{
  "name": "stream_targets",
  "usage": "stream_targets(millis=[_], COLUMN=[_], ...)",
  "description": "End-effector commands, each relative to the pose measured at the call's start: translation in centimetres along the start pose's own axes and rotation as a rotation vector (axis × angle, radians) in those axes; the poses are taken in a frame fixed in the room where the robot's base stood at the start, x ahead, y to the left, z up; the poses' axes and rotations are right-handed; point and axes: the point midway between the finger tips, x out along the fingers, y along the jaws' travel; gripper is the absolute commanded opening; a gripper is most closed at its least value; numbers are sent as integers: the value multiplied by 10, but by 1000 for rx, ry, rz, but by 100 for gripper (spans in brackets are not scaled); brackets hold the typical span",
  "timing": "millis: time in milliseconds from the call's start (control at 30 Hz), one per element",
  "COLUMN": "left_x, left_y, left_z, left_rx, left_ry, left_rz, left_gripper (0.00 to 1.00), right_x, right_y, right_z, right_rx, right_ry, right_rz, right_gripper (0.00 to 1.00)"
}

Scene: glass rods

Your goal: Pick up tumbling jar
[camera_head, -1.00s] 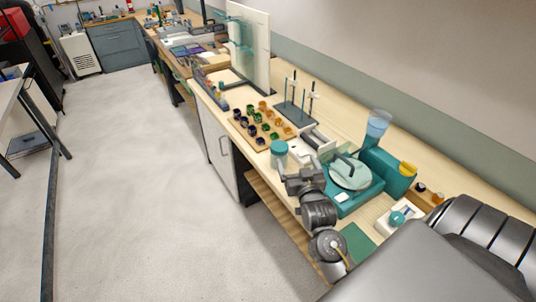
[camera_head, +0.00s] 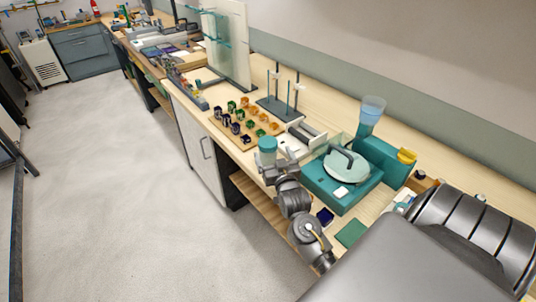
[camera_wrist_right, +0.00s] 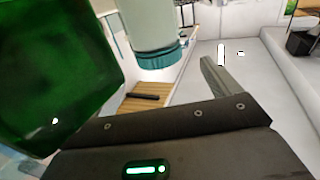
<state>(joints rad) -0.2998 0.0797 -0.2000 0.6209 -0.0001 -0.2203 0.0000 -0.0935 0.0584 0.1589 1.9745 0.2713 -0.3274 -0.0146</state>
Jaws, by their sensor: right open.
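The jar with a teal lid (camera_head: 267,143) stands near the front edge of the bench, beside the board of small coloured pots. My right gripper (camera_head: 271,168) is just in front of and below it in the head view. In the right wrist view the jar's pale body (camera_wrist_right: 145,22) and teal lid (camera_wrist_right: 163,57) appear upside down, beyond the gripper. One grey finger (camera_wrist_right: 222,85) shows to the right of the jar with a gap between. The other finger is not clearly visible. The right gripper is open and empty. My left gripper is out of view.
A board of small pots (camera_head: 243,123) lies behind the jar. A teal machine with a round lid (camera_head: 345,167) stands to the right. A dark blue cube (camera_head: 325,217) and green mat (camera_head: 351,233) are near my right arm. A blurred green block (camera_wrist_right: 60,75) fills the wrist view's left.

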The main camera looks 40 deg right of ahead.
Motion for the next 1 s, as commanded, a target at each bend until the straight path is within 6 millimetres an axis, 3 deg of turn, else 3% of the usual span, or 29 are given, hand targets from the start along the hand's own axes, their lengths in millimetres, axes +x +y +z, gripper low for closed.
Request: stream_targets(millis=[100, 367, 700, 1000], left_x=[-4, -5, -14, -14], left_y=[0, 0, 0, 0], left_z=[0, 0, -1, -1], left_rx=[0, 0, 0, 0], left_ry=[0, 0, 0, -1], left_rz=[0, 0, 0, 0], left_gripper=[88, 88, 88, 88], right_x=[13, 22, 67, 71], right_y=[1, 2, 4, 4], right_z=[-1, -1, -1, 0], right_rx=[-1, 0, -1, 0], right_ry=[0, 0, 0, 0], right_rz=[1, 3, 5, 4], right_gripper=[89, 89, 89, 89])
